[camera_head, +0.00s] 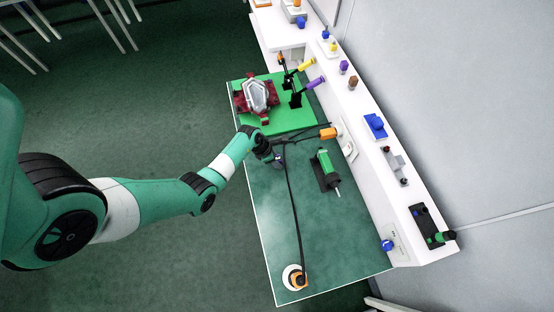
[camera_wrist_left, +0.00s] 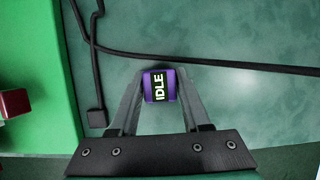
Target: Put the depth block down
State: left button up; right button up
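A small purple block with a black face reading IDLE (camera_wrist_left: 160,86), which fits the depth block, sits between my left gripper's fingertips in the left wrist view. Both fingers of my left gripper (camera_wrist_left: 161,90) lie against its sides. In the head view, my left gripper (camera_head: 277,157) is over the green table (camera_head: 270,205), just below the bright green mat. The block is barely visible there as a small purple spot. I cannot tell whether it touches the table. My right gripper is not in view.
A dark cable (camera_head: 291,220) runs down the table to a round white base with an orange plug (camera_head: 297,278). A green tool (camera_head: 325,170) lies to the right. A red clamp with a lamp (camera_head: 257,97) stands on the mat (camera_head: 300,118). The lower table is mostly clear.

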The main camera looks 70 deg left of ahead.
pick_arm(q)
jog(key=o, duration=0.3)
jog(key=shift+r, duration=0.1)
jog(key=p+v, duration=0.6)
jog(key=v, duration=0.6)
jog(key=shift+r, duration=0.1)
